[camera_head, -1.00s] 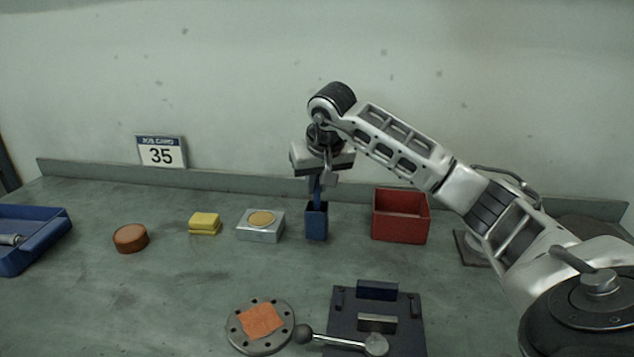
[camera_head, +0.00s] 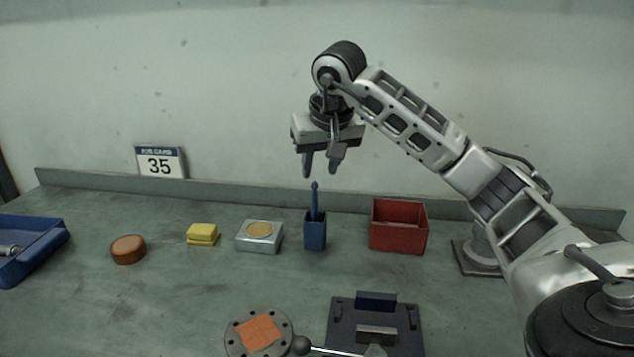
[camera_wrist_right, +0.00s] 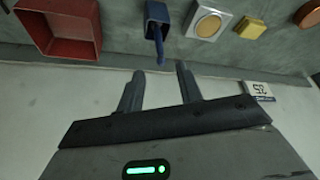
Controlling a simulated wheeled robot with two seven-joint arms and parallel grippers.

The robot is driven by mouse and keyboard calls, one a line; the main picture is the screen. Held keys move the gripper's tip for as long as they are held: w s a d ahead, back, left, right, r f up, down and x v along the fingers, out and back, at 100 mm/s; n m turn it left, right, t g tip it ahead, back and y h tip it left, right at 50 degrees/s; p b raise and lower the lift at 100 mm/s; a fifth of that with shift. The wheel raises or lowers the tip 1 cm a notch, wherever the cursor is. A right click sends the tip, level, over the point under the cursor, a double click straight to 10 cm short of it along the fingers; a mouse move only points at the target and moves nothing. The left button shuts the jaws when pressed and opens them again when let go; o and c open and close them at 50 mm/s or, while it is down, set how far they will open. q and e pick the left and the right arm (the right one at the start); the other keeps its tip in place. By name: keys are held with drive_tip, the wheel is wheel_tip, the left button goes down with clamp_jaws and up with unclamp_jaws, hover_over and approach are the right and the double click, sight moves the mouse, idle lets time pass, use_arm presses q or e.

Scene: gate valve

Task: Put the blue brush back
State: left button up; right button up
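The blue brush (camera_head: 315,200) stands upright in a small dark blue square holder (camera_head: 315,236) on the bench, its handle sticking out of the top. My right gripper (camera_head: 320,170) is above the brush, with its fingers apart and nothing between them. In the right wrist view the brush (camera_wrist_right: 159,46) leans out of the holder (camera_wrist_right: 157,14), and its tip lies just beyond the open fingers (camera_wrist_right: 159,72). The bristle end is hidden inside the holder. My left gripper is not in view.
A red open box (camera_head: 399,228) stands right of the holder, and a grey block with a tan disc (camera_head: 259,237) stands left. Further left are a yellow sponge (camera_head: 202,234), a brown round piece (camera_head: 128,249) and a blue tray (camera_head: 35,250). A flange (camera_head: 259,332) and dark fixture (camera_head: 375,320) lie in front.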

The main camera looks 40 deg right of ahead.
drive_tip(key=shift+v, duration=1.75)
